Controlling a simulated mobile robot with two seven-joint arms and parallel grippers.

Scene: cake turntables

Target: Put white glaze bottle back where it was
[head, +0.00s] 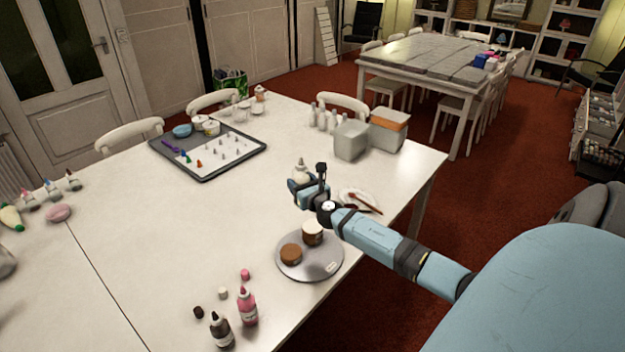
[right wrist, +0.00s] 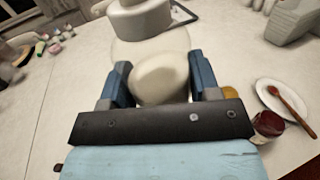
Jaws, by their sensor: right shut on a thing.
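The white glaze bottle (head: 300,172) stands out above my right gripper (head: 305,190) in the head view. The gripper is shut on it, over the table to the rear of the turntable. In the right wrist view the pale bottle (right wrist: 160,78) fills the space between the two blue fingers. I cannot tell whether its base touches the table. A brown glaze bottle (head: 221,332) and a pink glaze bottle (head: 248,308) stand at the front edge. Loose brown (head: 198,312), white (head: 222,293) and pink (head: 245,274) caps lie behind them. My left gripper is out of view.
The grey turntable (head: 298,273) carries a brown cake (head: 291,254) and a white-topped one (head: 312,230). A white plate with a brown spoon (right wrist: 290,103) lies right of the gripper. A dark tray (head: 205,178) and grey boxes (head: 351,141) stand farther back. The table's middle is clear.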

